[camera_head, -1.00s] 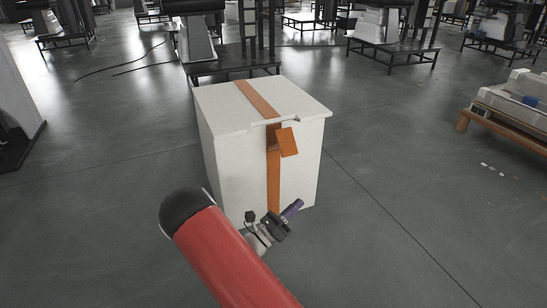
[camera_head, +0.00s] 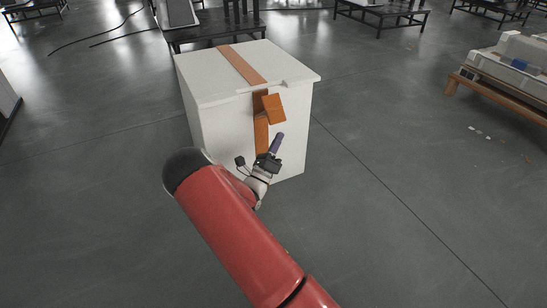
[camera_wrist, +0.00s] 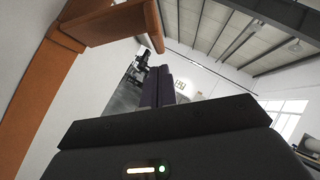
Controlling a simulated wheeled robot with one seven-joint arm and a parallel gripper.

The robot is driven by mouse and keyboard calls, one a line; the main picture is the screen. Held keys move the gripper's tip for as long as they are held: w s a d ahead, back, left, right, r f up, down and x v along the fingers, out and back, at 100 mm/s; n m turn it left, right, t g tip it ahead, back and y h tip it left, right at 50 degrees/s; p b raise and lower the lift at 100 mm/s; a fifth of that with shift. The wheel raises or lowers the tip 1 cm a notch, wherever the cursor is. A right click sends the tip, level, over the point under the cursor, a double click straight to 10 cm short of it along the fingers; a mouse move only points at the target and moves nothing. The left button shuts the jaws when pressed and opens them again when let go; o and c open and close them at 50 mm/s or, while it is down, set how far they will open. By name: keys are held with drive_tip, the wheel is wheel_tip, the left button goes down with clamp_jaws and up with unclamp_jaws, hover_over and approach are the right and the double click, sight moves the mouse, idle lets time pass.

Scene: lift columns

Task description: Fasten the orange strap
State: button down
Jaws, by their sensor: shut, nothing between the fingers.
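A white box (camera_head: 208,118) stands on the floor with an orange strap (camera_head: 242,64) running over its lid and down its front face. The strap's loose end flap (camera_head: 274,109) sticks out from the front, just below the lid edge. My gripper (camera_head: 278,141) is shut and empty, pointing up, just below the flap and in front of the box. In the wrist view the purple fingers (camera_wrist: 159,84) are together. The flap (camera_wrist: 108,24) hangs above and to the left of them, apart from them, and the strap (camera_wrist: 35,95) runs down the box face at left.
A wooden pallet (camera_head: 500,95) with pale equipment stands at the right. Black frames (camera_head: 378,14) stand at the back, and dark cables (camera_head: 95,38) lie on the floor at the back left. The floor around the box is clear.

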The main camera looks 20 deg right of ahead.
sight(270, 118)
drive_tip(key=shift+w+r, duration=0.75)
drive_tip(key=shift+r, duration=0.1)
